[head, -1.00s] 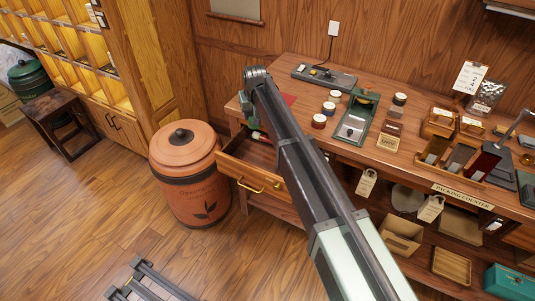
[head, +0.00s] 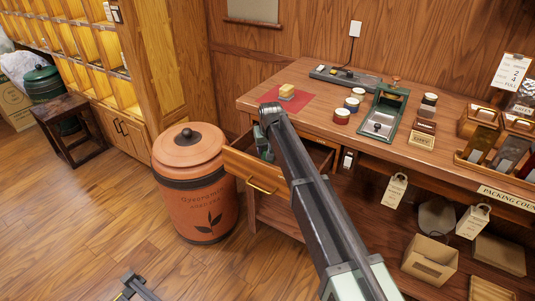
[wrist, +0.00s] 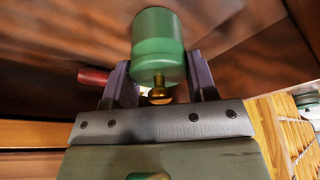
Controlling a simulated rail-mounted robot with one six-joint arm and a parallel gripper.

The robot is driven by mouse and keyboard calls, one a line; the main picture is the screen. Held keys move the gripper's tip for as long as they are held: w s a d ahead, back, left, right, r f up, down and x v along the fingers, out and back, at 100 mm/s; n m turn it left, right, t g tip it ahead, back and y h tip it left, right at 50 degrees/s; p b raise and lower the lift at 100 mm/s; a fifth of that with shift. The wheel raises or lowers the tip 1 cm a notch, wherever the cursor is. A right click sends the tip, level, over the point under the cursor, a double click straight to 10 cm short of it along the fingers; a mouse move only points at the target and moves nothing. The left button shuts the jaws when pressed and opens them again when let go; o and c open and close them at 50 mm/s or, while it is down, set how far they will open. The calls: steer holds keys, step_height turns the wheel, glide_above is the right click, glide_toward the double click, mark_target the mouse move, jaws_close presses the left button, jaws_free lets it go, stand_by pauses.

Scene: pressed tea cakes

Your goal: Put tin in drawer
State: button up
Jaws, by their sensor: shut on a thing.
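My gripper (wrist: 158,78) is shut on a green cylindrical tin (wrist: 158,40) with a brass knob, seen close in the wrist view. The tin sits between the two fingers, with its knob towards the gripper's palm. The drawer (head: 263,187) under the left end of the counter is pulled open, with a brass handle on its front. In the head view my arm reaches down over the open drawer. The arm covers part of the drawer, and I cannot tell whether the tin touches its floor.
A red-handled item (wrist: 93,77) lies left of the fingers in the wrist view. An orange canister (head: 196,185) stands close left of the drawer. On the counter (head: 330,115) are a red mat (head: 302,112) bearing a yellow block, several small jars and a green press (head: 382,115).

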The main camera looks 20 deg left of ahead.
steer(key=shift+f, duration=0.15)
steer(key=o, duration=1)
steer(key=p+v, duration=1.1)
steer(key=v, duration=0.1)
steer(key=shift+r+p, duration=0.35)
steer(key=shift+a, duration=0.1)
